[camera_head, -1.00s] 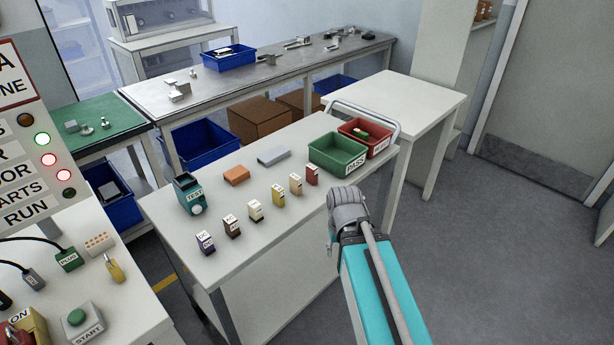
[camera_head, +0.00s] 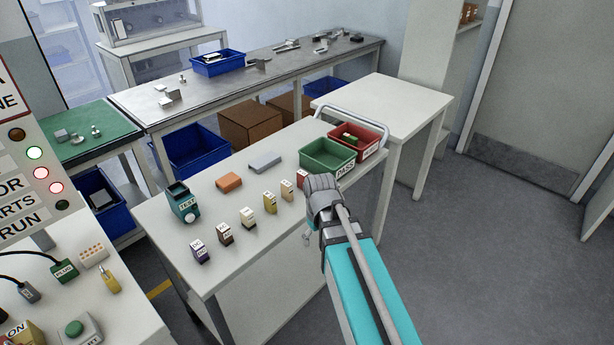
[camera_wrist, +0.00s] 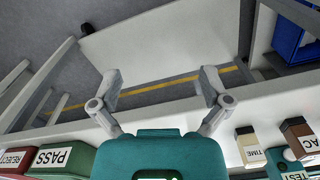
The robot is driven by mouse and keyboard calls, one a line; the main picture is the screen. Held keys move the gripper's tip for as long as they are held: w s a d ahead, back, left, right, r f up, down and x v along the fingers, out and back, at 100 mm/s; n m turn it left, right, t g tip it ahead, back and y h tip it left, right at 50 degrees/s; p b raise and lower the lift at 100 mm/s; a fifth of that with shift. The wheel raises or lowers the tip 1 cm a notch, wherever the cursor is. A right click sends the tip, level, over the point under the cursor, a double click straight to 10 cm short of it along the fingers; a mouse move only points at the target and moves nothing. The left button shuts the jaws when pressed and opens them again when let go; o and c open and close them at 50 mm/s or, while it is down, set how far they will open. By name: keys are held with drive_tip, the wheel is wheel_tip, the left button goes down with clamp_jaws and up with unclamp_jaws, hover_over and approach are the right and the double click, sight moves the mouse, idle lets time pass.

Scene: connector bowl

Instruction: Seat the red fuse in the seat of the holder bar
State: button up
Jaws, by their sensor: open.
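A small upright red block (camera_head: 302,178), which looks like the red fuse, stands at the right end of a row of coloured blocks on the white table. My arm partly hides it in the head view. My gripper (camera_wrist: 162,88) is open and empty in the wrist view, its two fingers wide apart. It is mostly hidden behind my wrist in the head view, near the table's front edge. I cannot make out for sure which thing is the holder bar.
The green PASS bin (camera_head: 327,154) and red bin (camera_head: 372,137) stand at right.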

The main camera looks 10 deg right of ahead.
drive_tip(key=w+r+n+p, duration=0.8)
drive_tip(key=w+n, duration=0.2)
drive_tip(key=w, duration=0.3)
wheel_tip(320, 180, up, 7)
drive_tip(key=n+p, duration=0.7)
drive_tip(key=n, duration=0.4)
hover_over(302, 173)
drive_tip(key=shift+s+d+r, duration=0.2)
drive_tip(key=shift+s, duration=0.05)
drive_tip(key=shift+f+b, duration=0.1)
drive_tip(key=shift+b, duration=0.25)
wheel_tip(302, 173, down, 8)
drive_tip(key=b, duration=0.8)
drive_tip(key=shift+f, duration=0.25)
drive_tip(key=shift+f+b, duration=0.1)
drive_tip(key=shift+b, duration=0.25)
drive_tip(key=f+b, duration=0.3)
drive_tip(key=shift+w+a+f, duration=0.1)
drive_tip(key=shift+w+f, duration=0.1)
drive_tip(key=shift+w, duration=0.15)
drive_tip(key=shift+f+b, duration=0.8)
drive_tip(key=shift+b, duration=0.2)
